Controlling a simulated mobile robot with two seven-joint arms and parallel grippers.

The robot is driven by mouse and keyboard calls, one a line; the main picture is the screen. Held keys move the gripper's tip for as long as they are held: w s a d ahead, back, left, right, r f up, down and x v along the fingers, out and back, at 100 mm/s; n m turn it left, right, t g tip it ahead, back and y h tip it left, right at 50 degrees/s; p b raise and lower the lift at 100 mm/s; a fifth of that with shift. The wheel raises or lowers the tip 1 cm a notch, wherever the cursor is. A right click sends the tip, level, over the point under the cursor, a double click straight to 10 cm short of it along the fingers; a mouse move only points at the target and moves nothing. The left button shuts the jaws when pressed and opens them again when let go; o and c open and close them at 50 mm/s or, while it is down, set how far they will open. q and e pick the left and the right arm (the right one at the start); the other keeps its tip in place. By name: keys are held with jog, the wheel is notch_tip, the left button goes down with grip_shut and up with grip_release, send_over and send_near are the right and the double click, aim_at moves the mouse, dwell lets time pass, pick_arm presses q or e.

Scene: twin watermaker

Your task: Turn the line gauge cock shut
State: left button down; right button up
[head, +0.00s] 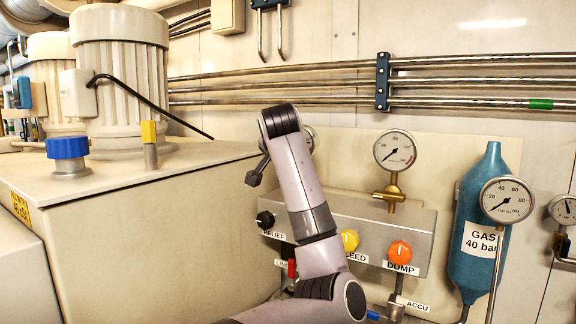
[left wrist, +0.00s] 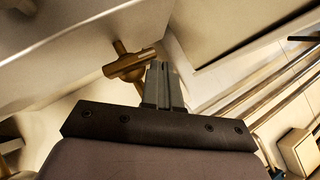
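The line gauge cock (left wrist: 130,66) is brass with a bar handle, below a pale surface in the left wrist view. My left gripper (left wrist: 162,72) has its two grey fingers together, with no gap or held thing visible. Their tips are right beside the handle's right end; I cannot tell whether they touch it. In the head view my left arm rises in front of the panel and hides the cock and most of a gauge (head: 312,139) behind it. My right gripper is not in view.
A second gauge (head: 395,150) on a brass cock (head: 390,193) stands to the right. Below are a black knob (head: 265,219), a yellow knob (head: 350,240) and an orange knob (head: 399,253). A blue gas bottle (head: 480,230) and a large cabinet (head: 150,240) flank the panel.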

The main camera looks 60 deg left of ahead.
pick_arm(q)
jog(key=shift+s+a+f, duration=0.15)
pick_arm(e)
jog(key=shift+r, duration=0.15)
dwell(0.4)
pick_arm(q)
jog(key=shift+r+p, duration=0.25)
jog(key=shift+p, duration=0.05)
jog(key=s+d+r, duration=0.3)
jog(key=s+r, duration=0.3)
jog(key=r, duration=0.4)
jog(key=shift+d+r, duration=0.3)
jog(key=shift+d, duration=0.1)
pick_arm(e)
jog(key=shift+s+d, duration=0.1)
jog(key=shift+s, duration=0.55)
